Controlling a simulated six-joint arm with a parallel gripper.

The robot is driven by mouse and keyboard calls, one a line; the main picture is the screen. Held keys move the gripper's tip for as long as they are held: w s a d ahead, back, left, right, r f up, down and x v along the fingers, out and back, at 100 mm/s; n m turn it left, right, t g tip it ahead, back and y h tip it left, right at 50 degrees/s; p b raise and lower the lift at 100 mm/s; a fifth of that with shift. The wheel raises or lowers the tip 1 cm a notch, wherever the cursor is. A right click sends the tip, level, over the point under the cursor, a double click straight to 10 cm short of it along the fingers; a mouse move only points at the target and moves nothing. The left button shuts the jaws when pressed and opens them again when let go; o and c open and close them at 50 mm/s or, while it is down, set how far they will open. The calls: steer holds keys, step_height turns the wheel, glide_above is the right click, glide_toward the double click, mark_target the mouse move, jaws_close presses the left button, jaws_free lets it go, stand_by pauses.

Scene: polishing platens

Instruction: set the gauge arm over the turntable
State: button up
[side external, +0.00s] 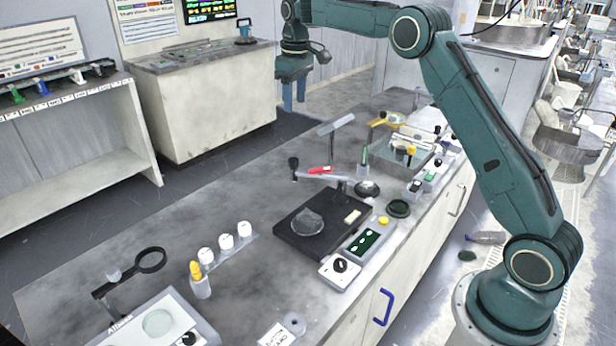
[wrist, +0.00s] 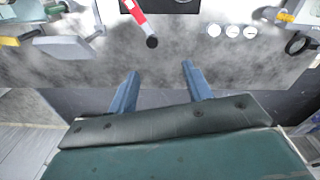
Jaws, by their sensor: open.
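The turntable (side external: 308,222) is a round, glassy disc on a black square base (side external: 292,241) in the side view. The gauge arm (side external: 318,178) is a grey bar with a red part on it. It runs from a post at the base's far side to a dark knob (side external: 293,162) at its left end. It appears to point away beyond the base, not across the disc. In the wrist view the red part (wrist: 135,15) and knob (wrist: 152,42) show at the top; the disc is not clearly visible. My gripper (side external: 294,104) is open and empty, high beyond the bench's far edge; its fingers (wrist: 160,71) point toward the knob.
Several white-capped bottles (side external: 226,242) and a magnifier (side external: 150,260) stand to the left. A grey lamp-like stand (side external: 336,124) and a green-topped bottle (side external: 364,158) stand behind the gauge arm. A control panel (side external: 362,241) lies beside the base. The bench's far left is bare.

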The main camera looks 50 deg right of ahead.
glide_above(295, 160)
step_height(295, 160, down, 6)
steer(key=shift+w+r+g, duration=0.1)
steer(key=shift+r+g, duration=0.05)
steer(key=shift+g, duration=0.15)
step_height(295, 160, down, 14)
steer(key=shift+r, duration=0.1)
stand_by(0.6)
jaws_close()
